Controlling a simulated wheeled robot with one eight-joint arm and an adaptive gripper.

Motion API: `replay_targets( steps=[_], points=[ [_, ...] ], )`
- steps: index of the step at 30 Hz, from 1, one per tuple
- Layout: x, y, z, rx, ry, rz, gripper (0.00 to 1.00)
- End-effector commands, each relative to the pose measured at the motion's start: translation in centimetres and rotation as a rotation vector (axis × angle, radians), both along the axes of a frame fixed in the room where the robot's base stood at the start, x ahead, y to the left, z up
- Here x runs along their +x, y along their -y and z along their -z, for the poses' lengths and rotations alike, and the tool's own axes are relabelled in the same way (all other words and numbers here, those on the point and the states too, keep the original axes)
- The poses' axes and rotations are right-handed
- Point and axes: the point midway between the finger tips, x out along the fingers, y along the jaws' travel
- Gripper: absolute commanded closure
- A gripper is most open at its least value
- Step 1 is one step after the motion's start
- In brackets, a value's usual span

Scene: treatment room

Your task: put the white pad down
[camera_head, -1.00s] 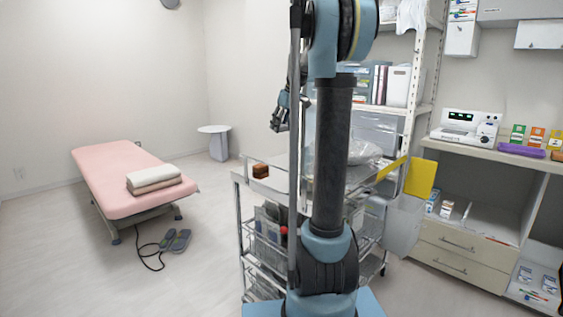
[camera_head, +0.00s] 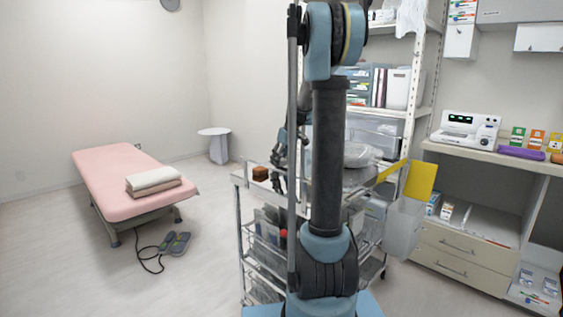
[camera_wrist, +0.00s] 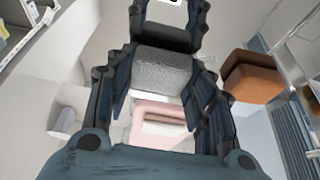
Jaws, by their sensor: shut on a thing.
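The white pad (camera_wrist: 166,70) shows in the wrist view as a pale, textured block between the dark fingers of my gripper (camera_wrist: 165,62). My gripper is shut on it. In the head view my gripper (camera_head: 279,176) points down at the left end of the cart's top tray (camera_head: 244,178), just right of a small brown block. The pad cannot be made out there, and my arm hides part of the tray. I cannot tell whether the pad touches the tray.
The brown block (camera_head: 260,173) sits close beside my gripper; it also shows in the wrist view (camera_wrist: 252,86). A clear plastic-wrapped item (camera_head: 362,155) lies on the cart to the right. A yellow panel (camera_head: 420,180) sticks out at the cart's right side.

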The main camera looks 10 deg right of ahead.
Motion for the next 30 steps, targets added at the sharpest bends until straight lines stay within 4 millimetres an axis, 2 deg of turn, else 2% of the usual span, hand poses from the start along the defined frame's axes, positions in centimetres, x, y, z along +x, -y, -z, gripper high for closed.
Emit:
replay_targets(
  steps=[20,21,23,30],
  points=[
    [0.0,0.1,1.2,0.000,0.000,0.001,0.81],
    [0.0,0.1,1.2,0.000,0.000,0.001,0.47],
    [0.0,0.2,1.3,0.000,-0.001,0.002,0.33],
    [0.0,0.2,1.2,0.000,0.000,0.002,0.31]
  ],
)
